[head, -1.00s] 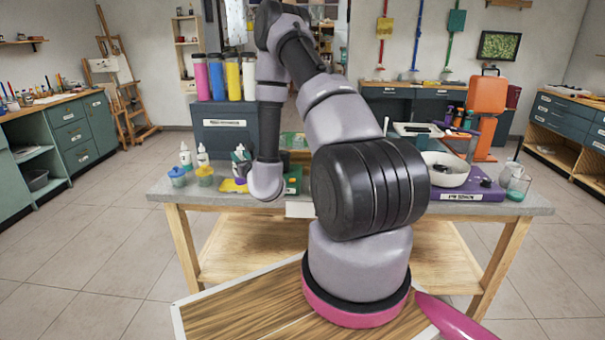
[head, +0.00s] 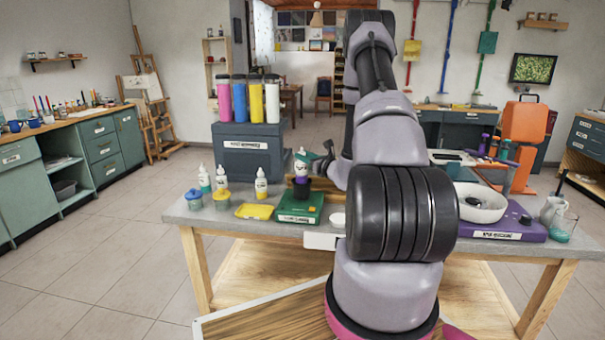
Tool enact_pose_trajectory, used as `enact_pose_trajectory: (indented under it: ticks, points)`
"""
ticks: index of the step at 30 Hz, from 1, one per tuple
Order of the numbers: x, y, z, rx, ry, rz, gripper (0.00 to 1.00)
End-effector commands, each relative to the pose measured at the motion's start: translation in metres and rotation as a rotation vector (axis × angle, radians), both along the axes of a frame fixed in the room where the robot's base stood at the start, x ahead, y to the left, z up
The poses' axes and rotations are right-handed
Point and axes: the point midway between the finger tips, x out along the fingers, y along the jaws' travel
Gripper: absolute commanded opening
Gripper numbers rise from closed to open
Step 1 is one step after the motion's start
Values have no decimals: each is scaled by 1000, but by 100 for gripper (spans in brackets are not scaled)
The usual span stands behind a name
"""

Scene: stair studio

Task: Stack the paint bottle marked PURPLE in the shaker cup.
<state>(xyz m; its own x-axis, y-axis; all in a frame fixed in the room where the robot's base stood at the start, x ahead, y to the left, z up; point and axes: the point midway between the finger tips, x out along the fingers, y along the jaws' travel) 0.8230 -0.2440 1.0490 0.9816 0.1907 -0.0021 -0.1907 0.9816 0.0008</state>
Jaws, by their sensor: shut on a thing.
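The paint bottle (head: 301,181), with a white top and purple lower part, is upright over the green stand (head: 311,217). Its label is too small to read. A dark shaker cup (head: 294,193) is on the stand, directly below the bottle. The bottle's lower end meets the cup's top in the picture; I cannot tell whether it is inside or just above. My gripper (head: 304,163) is shut on the upper part of the bottle, reaching in from the right. My forearm hides the area right of it.
White-capped bottles (head: 204,180), lidded jars (head: 194,199) and a yellow tray (head: 254,211) are left of the stand. A grey box (head: 250,150) with tall coloured bottles is behind. A white bowl (head: 478,207) and purple box (head: 505,226) are at right.

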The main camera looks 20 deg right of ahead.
Motion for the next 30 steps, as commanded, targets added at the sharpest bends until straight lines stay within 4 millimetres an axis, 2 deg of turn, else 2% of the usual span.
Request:
enact_pose_trajectory:
  ticks: [11,27,28,30]
  points:
    - [0,0,-45,1,-1,-1,0]
    - [0,0,-54,0,-2,-1,0]
    - [0,0,-55,0,-2,-1,37]
    - [0,0,-54,0,-2,-1,63]
